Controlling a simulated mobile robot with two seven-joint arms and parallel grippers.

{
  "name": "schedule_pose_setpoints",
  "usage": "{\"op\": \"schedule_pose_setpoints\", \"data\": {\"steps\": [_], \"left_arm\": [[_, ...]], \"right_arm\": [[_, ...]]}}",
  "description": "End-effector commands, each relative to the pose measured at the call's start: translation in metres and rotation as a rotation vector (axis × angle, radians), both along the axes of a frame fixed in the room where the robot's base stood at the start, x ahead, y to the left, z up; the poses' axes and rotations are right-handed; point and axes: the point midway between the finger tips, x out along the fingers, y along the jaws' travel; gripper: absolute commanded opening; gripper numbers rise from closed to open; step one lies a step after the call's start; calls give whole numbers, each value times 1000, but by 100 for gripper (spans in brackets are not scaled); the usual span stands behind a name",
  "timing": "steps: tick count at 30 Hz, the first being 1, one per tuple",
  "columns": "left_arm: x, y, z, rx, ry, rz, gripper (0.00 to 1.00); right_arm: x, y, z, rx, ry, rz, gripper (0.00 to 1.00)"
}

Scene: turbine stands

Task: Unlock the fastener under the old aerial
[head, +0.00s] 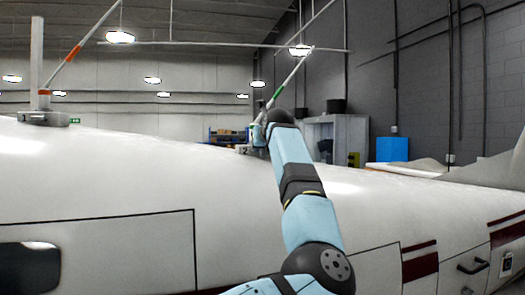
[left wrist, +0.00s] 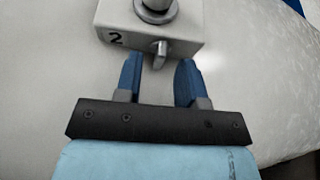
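In the left wrist view, a pale mount block (left wrist: 180,30) marked "2" stands on the white surface. A round post foot (left wrist: 155,8) rises from its top, and a small grey fastener lever (left wrist: 160,54) sticks out from its near side. My left gripper (left wrist: 158,62) is open, and the lever's end appears between its blue fingertips with gaps on both sides. In the head view, my arm reaches the mount of a green-banded aerial (head: 289,82), largely hiding that mount and the gripper. Another aerial (head: 73,53), orange-banded, stands on a mount (head: 43,118) at left. My right gripper is not in view.
The white fuselage (head: 110,190) spans the head view under both aerials. A dark window (head: 28,268) and a door handle (head: 472,265) are on its side. Shelving and a blue panel (head: 392,149) stand behind. The surface between the mounts is clear.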

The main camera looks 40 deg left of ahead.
Motion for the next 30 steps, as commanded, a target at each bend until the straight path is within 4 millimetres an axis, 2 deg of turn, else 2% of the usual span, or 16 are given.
{"op": "schedule_pose_setpoints", "data": {"steps": [6, 15, 21, 30], "left_arm": [[-31, -37, 16, -1, -4, -3, 36], [-64, -73, 37, 0, -1, 0, 36], [-71, -81, 44, 1, -1, -1, 36], [-71, -82, 45, 0, -1, -2, 36]], "right_arm": [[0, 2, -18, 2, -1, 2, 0], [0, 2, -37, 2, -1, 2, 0], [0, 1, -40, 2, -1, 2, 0], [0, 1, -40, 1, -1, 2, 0]]}}
